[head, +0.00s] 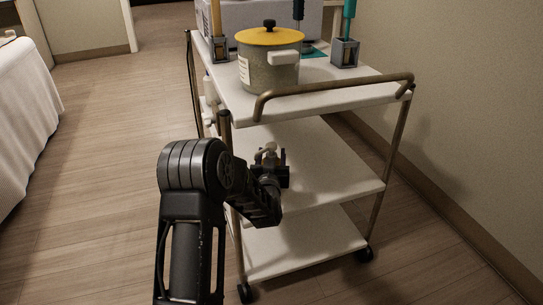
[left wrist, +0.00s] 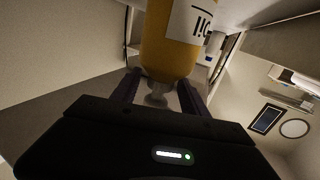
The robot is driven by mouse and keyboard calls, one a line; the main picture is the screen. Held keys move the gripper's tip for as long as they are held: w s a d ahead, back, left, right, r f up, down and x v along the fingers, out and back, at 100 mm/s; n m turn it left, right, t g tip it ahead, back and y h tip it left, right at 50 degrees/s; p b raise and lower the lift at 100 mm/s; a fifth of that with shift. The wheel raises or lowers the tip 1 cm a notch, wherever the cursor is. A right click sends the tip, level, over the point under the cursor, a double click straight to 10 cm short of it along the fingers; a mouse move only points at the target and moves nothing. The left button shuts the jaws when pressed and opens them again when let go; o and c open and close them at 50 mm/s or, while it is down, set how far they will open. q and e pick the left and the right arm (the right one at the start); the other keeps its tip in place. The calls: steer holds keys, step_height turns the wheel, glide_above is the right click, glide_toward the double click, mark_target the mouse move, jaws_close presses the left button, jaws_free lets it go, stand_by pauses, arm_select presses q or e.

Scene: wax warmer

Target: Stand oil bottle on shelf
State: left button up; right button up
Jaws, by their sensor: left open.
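The oil bottle (left wrist: 165,55) is amber-yellow with a white label (left wrist: 190,22) and fills the top middle of the left wrist view. Its label lettering and narrow neck appear inverted there. My left gripper (left wrist: 158,97) is open, with its two dark fingers on either side of the neck and cap end. In the head view my left gripper (head: 284,172) is over the cart's middle shelf (head: 335,165). A pale top (head: 268,153), seemingly the bottle's, shows beside it; my arm hides the rest. I cannot tell whether the fingers touch the bottle. My right gripper is out of view.
The cart's top shelf (head: 330,98) holds a pot with a yellow lid (head: 269,65) and small holders (head: 344,52). A bronze rail (head: 330,88) crosses its front. The bottom shelf (head: 300,242) looks clear where seen. A wall stands close at right; open floor lies left.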

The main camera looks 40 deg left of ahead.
arm_select(q)
steer(key=shift+r, duration=0.25)
steer(key=p+v, duration=0.1)
steer(key=v, duration=1.1)
steer(key=shift+f, duration=0.2)
